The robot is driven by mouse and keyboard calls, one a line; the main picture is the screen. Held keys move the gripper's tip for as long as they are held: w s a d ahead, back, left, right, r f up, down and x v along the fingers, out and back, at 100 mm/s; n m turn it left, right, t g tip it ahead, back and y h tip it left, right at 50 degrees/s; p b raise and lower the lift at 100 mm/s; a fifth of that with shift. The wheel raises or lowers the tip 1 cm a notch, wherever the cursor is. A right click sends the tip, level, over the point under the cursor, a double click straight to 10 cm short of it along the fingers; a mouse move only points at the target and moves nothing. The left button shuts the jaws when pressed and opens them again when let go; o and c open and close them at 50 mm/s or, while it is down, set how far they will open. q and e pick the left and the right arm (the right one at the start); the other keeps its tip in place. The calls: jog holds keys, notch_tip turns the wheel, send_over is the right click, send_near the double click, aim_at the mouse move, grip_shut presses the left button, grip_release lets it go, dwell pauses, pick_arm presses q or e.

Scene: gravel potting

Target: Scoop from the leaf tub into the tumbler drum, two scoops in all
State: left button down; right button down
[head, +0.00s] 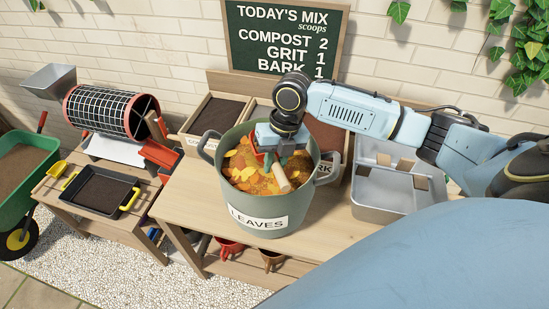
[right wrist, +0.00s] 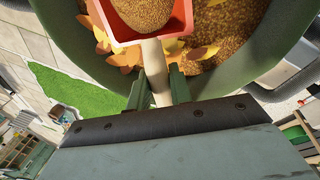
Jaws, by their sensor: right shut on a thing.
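The green leaf tub (head: 268,222), labelled LEAVES, stands on the wooden bench with orange leaves and brown crumbly material inside. My right gripper (head: 282,158) is down at the tub's mouth, shut on the wooden handle of a red scoop (head: 282,178). In the right wrist view the red scoop (right wrist: 184,22) holds a heap of brown crumbs over the leaf fill, its handle between the two fingers (right wrist: 158,86). The tumbler drum (head: 112,111), a black mesh cylinder with red rims, stands at the left, with a grey hopper (head: 50,80) at its far left end. My left gripper is out of view.
A black tray (head: 100,190) with yellow handles sits on a low table below the drum. Wooden bins (head: 215,117) stand behind the tub, and a grey divided container (head: 385,195) is right of it. A green wheelbarrow (head: 22,185) is at far left.

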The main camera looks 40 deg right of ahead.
jog(key=shift+s+a+r+p, duration=0.1)
jog(key=shift+s+r+p, duration=0.05)
jog(key=shift+r+p, duration=0.7)
jog(key=shift+s+r+t+p, duration=0.2)
jog(key=shift+r, duration=0.35)
jog(key=shift+s+r+t+p, duration=0.15)
jog(key=shift+r+t, duration=0.05)
jog(key=shift+r, duration=0.35)
jog(key=shift+a+r, duration=0.1)
jog(key=shift+r, duration=0.2)
jog(key=shift+s+a+r+t+h, duration=0.1)
jog(key=shift+s+r+t+h, duration=0.15)
jog(key=shift+r, duration=0.65)
jog(key=shift+s+a+r+t+h, duration=0.15)
jog(key=shift+s+r, duration=0.15)
jog(key=shift+r, duration=0.55)
jog(key=shift+d+f, duration=0.1)
